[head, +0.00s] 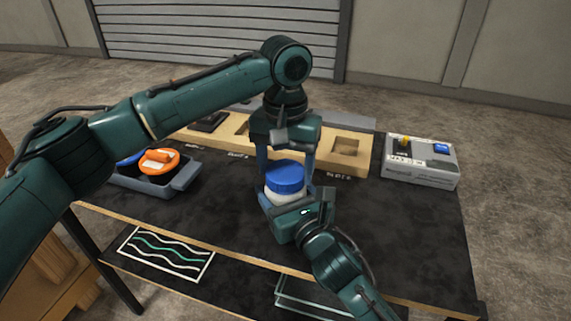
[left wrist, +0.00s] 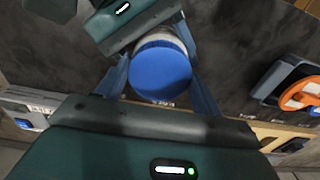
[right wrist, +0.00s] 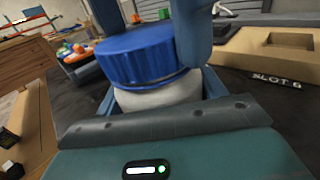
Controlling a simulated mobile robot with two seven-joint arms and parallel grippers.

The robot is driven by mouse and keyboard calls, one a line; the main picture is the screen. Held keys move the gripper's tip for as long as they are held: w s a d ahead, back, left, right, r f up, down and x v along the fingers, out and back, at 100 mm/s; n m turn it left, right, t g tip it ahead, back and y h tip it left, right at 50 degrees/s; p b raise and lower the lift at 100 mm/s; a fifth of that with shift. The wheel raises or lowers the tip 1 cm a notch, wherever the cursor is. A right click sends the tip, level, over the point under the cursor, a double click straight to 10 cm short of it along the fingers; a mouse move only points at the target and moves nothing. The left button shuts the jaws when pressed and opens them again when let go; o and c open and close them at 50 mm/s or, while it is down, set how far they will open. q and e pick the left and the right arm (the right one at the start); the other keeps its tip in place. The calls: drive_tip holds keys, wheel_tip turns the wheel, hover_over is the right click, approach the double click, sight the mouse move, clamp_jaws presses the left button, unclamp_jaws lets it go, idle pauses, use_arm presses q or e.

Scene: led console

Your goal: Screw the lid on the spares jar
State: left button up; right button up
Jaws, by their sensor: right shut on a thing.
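A white jar (head: 284,197) with a blue lid (head: 285,177) on top is held above the table. My right gripper (head: 294,203) is shut on the jar's body from the front. The right wrist view shows the lid (right wrist: 137,54) above the white jar (right wrist: 158,95), with a thin dark line between them. My left gripper (head: 286,168) points down from above, with one finger on each side of the lid. In the left wrist view the fingers spread around the lid (left wrist: 160,70) and look open. Whether they touch its rim is unclear.
A long wooden block with recesses (head: 362,142) lies behind the jar. A grey box with a switch and blue button (head: 420,172) stands at right. A dark tray (head: 183,183) with an orange-topped item (head: 158,162) is at left. The dark tabletop (head: 410,230) is clear at front right.

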use_arm(q)
drive_tip(key=c, duration=0.5)
drive_tip(key=m, duration=0.4)
drive_tip(key=shift+m, duration=0.3)
drive_tip(key=shift+c, duration=0.2)
drive_tip(key=m, duration=0.3)
drive_tip(key=shift+m, duration=0.3)
drive_tip(key=o, duration=1.2)
drive_tip(key=shift+c, duration=0.2)
drive_tip(key=shift+r, duration=0.1)
wheel_tip(320, 180, up, 12)
